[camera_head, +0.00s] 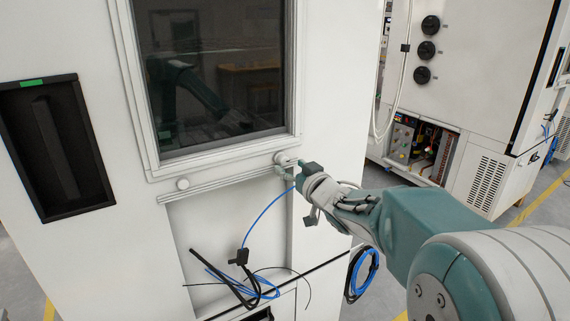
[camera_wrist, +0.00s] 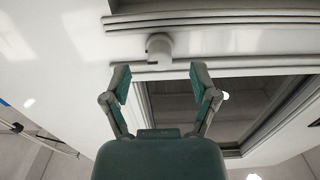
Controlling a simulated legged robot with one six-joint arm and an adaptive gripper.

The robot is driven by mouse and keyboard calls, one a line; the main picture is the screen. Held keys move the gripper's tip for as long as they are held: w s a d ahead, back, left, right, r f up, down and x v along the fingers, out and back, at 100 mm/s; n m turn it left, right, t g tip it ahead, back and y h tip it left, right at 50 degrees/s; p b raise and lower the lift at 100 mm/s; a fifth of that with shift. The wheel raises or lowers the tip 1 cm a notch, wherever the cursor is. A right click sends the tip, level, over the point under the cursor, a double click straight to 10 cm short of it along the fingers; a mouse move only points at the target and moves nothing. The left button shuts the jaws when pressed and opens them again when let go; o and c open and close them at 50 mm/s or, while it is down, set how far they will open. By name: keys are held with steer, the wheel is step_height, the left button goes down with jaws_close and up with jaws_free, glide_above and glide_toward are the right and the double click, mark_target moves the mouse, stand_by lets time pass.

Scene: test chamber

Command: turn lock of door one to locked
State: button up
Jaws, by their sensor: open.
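The door is a framed dark window panel (camera_head: 215,75) in a white cabinet. My gripper (camera_head: 293,171) is at the right knob. In the wrist view a pale round knob (camera_wrist: 159,47) with a notch stands just beyond the open fingertips of my gripper (camera_wrist: 160,82), roughly centred between them. The fingers appear apart from the knob, with nothing held. No label for door one is legible.
A recessed black handle (camera_head: 58,145) is at the left. A blue cable (camera_head: 262,218) and black cables hang below the window. Another cabinet (camera_head: 475,60) with black dials stands at the right. Floor (camera_head: 520,205) shows between the cabinets.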

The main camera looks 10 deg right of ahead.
steer(key=v, duration=0.9)
steer(key=s+a+f+m+g+h, duration=0.1)
steer(key=s+f+g+h, duration=0.1)
steer(key=s, duration=0.6)
steer(key=s+a+f+m+g+h, duration=0.1)
steer(key=s+f+g, duration=0.3)
steer(key=s, duration=0.4)
steer(key=s+a+f+m+g+h, duration=0.1)
steer(key=s+f+g+h, duration=0.1)
steer(key=s+g, duration=0.3)
steer(key=s+f, duration=0.1)
steer(key=s, duration=0.3)
steer(key=shift+a+f+g+h, duration=0.25)
steer(key=shift+a+g+h, duration=0.05)
steer(key=shift+a, duration=0.1)
